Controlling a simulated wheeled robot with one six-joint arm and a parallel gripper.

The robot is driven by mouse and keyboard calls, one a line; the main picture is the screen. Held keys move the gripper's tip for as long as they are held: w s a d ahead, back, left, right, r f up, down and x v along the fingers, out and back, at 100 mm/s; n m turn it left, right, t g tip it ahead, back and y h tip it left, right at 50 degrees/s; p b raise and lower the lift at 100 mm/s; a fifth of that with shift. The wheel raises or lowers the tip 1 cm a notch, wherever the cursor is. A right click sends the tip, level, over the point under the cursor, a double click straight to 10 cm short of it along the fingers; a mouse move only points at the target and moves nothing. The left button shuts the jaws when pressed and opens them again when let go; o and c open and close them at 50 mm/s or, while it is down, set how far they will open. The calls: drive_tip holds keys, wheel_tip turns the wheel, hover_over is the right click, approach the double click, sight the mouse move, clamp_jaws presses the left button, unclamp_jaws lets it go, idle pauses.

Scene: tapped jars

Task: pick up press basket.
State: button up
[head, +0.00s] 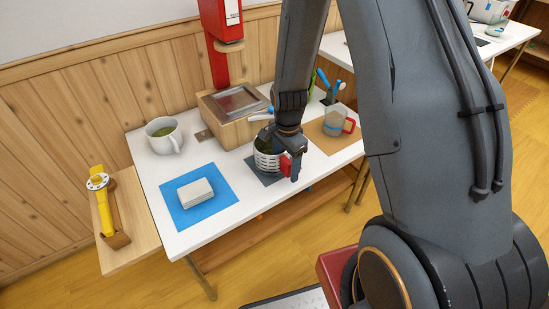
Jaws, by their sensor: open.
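The press basket (267,160) appears to be the slotted metal cylinder with a red handle (285,165). It stands upright on a dark mat on the white table, with something green inside. My gripper (289,165) is open at the basket's right side, pointing down by the red handle. Its fingers partly hide the handle and the basket's right edge. I cannot tell whether the fingers touch the handle.
A wooden box (235,128) with a metal top stands behind the basket. The table's front edge is near.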

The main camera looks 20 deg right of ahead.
clamp_jaws()
idle(0.4)
wheel_tip(320, 180, up, 10)
drive_tip(key=shift+r, duration=0.1)
idle(0.5)
